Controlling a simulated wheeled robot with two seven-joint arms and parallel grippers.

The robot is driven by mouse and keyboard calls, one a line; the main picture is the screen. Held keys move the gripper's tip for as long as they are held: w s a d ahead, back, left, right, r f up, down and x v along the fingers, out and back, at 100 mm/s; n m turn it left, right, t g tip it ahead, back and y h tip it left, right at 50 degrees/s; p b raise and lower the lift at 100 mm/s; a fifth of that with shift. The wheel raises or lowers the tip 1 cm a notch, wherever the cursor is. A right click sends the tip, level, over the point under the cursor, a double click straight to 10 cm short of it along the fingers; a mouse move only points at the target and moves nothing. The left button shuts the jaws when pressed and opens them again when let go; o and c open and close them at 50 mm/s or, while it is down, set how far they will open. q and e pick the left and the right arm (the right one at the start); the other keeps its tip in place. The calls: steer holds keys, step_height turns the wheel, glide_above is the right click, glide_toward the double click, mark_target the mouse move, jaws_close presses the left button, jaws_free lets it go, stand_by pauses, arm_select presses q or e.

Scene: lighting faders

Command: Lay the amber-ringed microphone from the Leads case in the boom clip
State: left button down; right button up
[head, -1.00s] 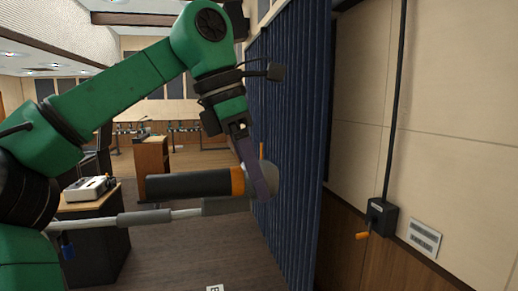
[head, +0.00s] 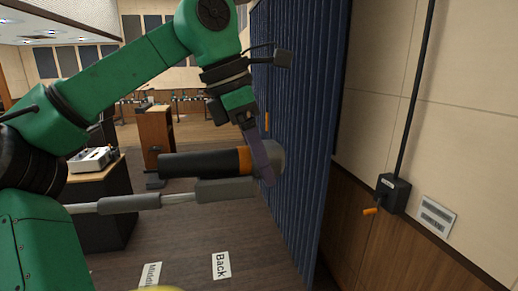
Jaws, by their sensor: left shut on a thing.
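The microphone (head: 200,163) has a black body, an amber ring (head: 244,160) and a grey head. It lies nearly level in the air in the head view. My left gripper (head: 262,163) comes down from above and is shut on it near the ring and head. Just below it in the picture is a pale rod (head: 174,200) with a thick grey piece (head: 228,189) at its right end. This may be the boom and its clip; I cannot tell whether the microphone touches it. The Leads case cannot be made out. My right gripper is not in view.
A blue pleated curtain (head: 310,120) hangs close to the right of the microphone. A crank box (head: 393,193) is on the wall. A dark desk (head: 108,215) with a mixer (head: 93,159) stands left. Floor labels (head: 221,265) lie below. A wooden lectern (head: 155,135) stands behind.

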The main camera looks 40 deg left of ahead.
arm_select(q)
steer(key=shift+f, duration=0.45)
steer(key=shift+c, duration=0.8)
jaws_free()
steer(key=shift+o, duration=0.8)
steer(key=shift+w, duration=0.15)
steer(key=v, duration=1.2)
steer(key=shift+w+d+r, duration=0.1)
steer(key=shift+w+d, duration=0.05)
steer(key=shift+w, duration=0.1)
